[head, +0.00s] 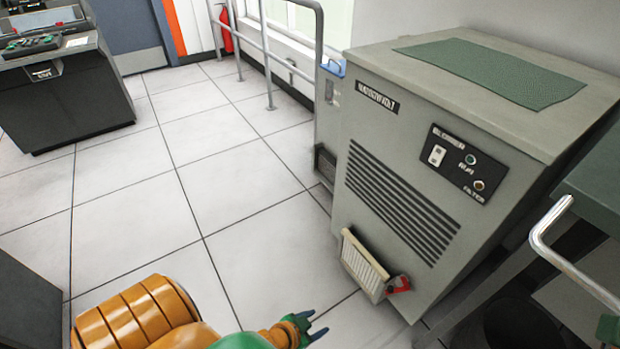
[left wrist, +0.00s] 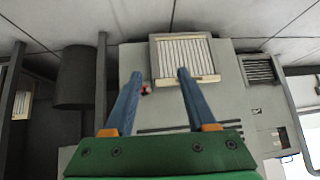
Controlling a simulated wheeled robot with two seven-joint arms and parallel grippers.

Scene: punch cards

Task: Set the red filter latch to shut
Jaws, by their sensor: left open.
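The red filter latch (head: 398,284) sits low on the front of the grey cabinet (head: 340,200), at the right side of a cream-framed filter panel (head: 362,265). The panel appears tilted out from the cabinet face at its lower part. In the left wrist view the latch (left wrist: 147,89) is a small red spot beside the left fingertip, partly hidden by the finger, and the filter panel (left wrist: 184,60) lies beyond the fingers. My left gripper (head: 318,328) is open and empty, left of the latch and apart from it. It also shows in the left wrist view (left wrist: 160,76). My right gripper is not seen.
The cabinet carries a control panel (head: 463,165) and a green mat (head: 490,70) on top. A table with a metal handle (head: 575,265) stands close at the right. A dark bin (head: 520,325) is below it.

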